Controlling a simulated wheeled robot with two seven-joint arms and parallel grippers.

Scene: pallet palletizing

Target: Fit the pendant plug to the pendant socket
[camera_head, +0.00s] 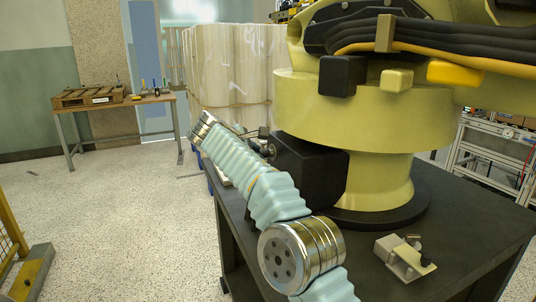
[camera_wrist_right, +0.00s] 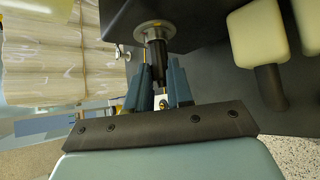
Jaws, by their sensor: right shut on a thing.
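My right gripper (camera_wrist_right: 159,76) shows in the right wrist view with its two blue fingers on either side of a dark cylindrical plug (camera_wrist_right: 157,50), shut on it. The plug's far end is at a round silvery socket (camera_wrist_right: 154,31) on the face of a black box (camera_wrist_right: 195,14). I cannot tell how deep it sits. In the head view, my right arm reaches toward the left side of the black box (camera_head: 312,172), where the gripper (camera_head: 267,147) is small and partly hidden by the sleeved arm. My left gripper is not in view.
The black box stands at the base of a large yellow robot (camera_head: 365,110) on a dark table (camera_head: 455,225). A small metal fixture (camera_head: 405,258) lies on the table at the right. Wrapped pallet goods (camera_head: 235,65) stand behind. A workbench (camera_head: 120,102) is at the back left; floor there is clear.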

